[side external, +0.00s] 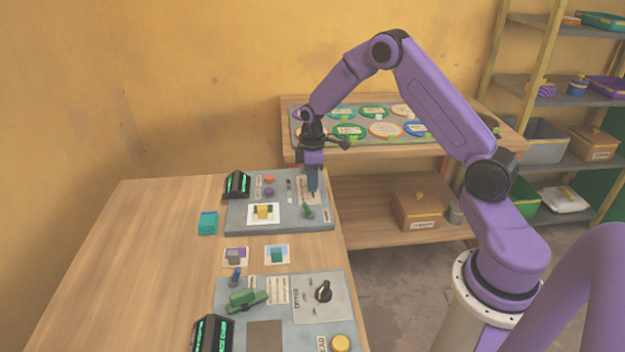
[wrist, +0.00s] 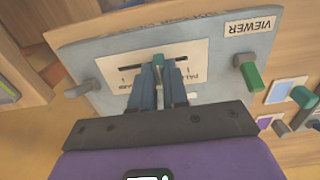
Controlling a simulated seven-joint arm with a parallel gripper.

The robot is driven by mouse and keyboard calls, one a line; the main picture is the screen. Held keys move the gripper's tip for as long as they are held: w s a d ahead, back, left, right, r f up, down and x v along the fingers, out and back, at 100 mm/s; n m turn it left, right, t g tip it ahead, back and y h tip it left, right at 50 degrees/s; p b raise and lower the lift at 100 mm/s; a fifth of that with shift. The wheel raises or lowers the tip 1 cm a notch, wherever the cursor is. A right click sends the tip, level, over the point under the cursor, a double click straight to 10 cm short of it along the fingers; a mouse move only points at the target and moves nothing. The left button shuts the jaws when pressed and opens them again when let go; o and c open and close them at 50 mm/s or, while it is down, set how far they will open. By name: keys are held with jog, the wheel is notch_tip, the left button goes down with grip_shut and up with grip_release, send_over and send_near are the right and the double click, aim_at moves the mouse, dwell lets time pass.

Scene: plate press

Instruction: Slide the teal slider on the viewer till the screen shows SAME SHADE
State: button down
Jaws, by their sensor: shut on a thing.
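The viewer (side external: 285,222) is a grey panel on the wooden table; its label and edge also show in the wrist view (wrist: 210,45). My gripper (wrist: 158,80) points down at a pale plate (wrist: 115,68) with a dark slot. Its two dark blue fingers are shut on the green-teal knob of the slider (wrist: 158,62), which stands in the slot between marked ends. In the side external view my gripper (side external: 312,188) hides the slider. A black screen (side external: 237,184) with glowing green marks stands at the viewer's back left; its text is too small to read.
A green lever (wrist: 246,72) stands on the viewer near the slider plate. A second panel (side external: 275,318) with a dial is in front. The table's left is clear.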

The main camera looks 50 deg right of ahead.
jog(key=shift+w+d, duration=0.9)
jog(key=shift+w, duration=0.05)
jog(key=c, duration=1.1)
grip_release()
jog(key=shift+r, duration=0.1)
notch_tip(320, 180, up, 17)
jog(key=shift+r, duration=0.15)
